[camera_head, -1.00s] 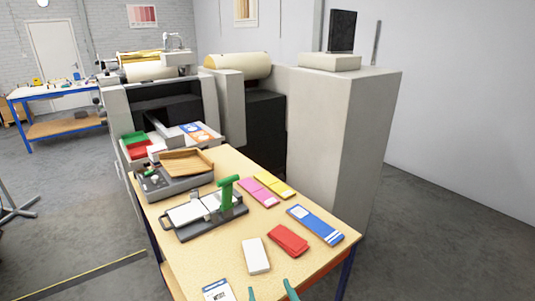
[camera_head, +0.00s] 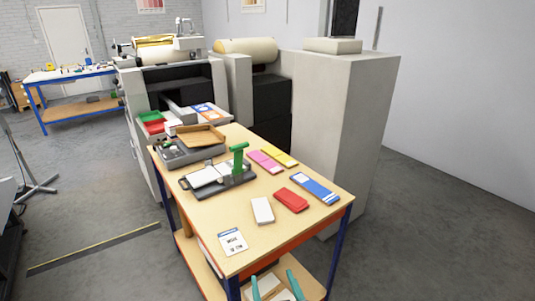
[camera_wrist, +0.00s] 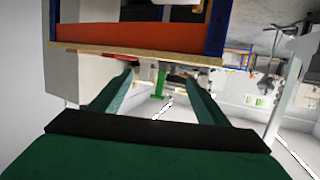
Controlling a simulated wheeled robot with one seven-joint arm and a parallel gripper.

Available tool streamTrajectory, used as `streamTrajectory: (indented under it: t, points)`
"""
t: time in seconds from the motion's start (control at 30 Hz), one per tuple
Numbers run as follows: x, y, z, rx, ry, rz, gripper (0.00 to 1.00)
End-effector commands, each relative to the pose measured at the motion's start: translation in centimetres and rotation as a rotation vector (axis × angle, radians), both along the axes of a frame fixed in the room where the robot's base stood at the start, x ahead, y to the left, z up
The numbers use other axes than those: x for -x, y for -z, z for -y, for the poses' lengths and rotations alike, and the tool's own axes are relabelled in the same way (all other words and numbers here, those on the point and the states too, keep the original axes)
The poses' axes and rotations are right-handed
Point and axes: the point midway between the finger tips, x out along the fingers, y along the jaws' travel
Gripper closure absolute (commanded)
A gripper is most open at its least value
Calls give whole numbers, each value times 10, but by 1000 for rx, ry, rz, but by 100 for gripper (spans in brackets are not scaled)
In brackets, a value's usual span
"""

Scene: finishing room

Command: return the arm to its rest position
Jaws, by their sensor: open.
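My gripper (camera_head: 275,285) shows at the bottom edge of the head view, its two teal fingers apart with nothing between them. It is in front of the near end of the wooden-topped table (camera_head: 262,215), over the lower shelf in the picture. In the wrist view my gripper's fingers (camera_wrist: 157,92) are spread wide and empty, and the table's orange-red side (camera_wrist: 130,36) is close by at the top. The rest of my arm is not seen in the head view.
On the table lie a white card (camera_head: 232,242), a white block (camera_head: 262,210), a red block (camera_head: 291,200), a blue-and-white pack (camera_head: 316,188) and a green-handled press (camera_head: 238,160). A tall grey cabinet (camera_head: 345,130) stands behind. Floor is clear at right.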

Motion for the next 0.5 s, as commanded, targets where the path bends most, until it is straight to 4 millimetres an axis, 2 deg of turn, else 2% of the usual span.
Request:
streamTrajectory:
  t: [0.33, 0.5]
  points:
    - [30, 35, 6, -19, 69, -17, 32]
    - [57, 59, 7, -28, 112, -29, 32]
